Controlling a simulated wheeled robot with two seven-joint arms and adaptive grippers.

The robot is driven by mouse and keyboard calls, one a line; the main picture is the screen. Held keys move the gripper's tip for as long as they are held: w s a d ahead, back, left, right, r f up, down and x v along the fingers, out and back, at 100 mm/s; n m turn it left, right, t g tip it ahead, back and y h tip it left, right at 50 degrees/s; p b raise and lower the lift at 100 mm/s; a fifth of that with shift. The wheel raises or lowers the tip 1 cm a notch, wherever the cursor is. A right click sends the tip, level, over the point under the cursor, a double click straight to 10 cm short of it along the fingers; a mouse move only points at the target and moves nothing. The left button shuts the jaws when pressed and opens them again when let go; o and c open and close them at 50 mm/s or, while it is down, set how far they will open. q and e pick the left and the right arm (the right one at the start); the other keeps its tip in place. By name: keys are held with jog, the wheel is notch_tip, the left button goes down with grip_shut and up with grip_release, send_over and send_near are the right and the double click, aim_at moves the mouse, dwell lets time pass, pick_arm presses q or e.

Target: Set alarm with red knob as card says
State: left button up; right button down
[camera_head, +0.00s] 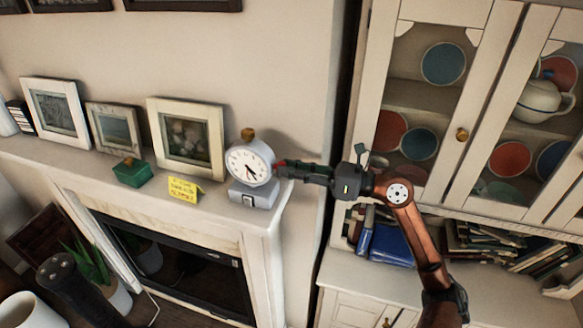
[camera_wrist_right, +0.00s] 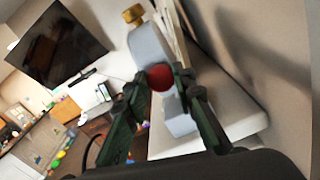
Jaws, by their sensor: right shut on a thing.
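A round white-faced alarm clock (camera_head: 250,163) stands on a grey base at the right end of the mantel. It has a brass knob (camera_head: 247,134) on top, also visible in the right wrist view (camera_wrist_right: 133,13). The red knob (camera_wrist_right: 161,77) is on the clock's side, between my right fingers. My right gripper (camera_head: 281,170) reaches in from the right and is shut on this knob. The clock's dark hands point toward the lower right; a thin red hand is hard to read. A yellow card (camera_head: 184,188) stands left of the clock; its writing is too small to read surely. My left gripper is not in view.
A green box (camera_head: 132,172) and framed pictures (camera_head: 187,138) stand on the mantel (camera_head: 225,218) left of the clock. The mantel's front edge is close to the clock and card. A glass-door cabinet (camera_head: 462,135) with dishes stands right, behind my right arm.

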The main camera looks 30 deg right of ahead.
jog(key=shift+m+p, duration=1.05)
jog(key=shift+m, duration=1.25)
jog(key=c, duration=1.6)
grip_release()
jog(key=v, duration=1.2)
jog(key=shift+d, duration=0.15)
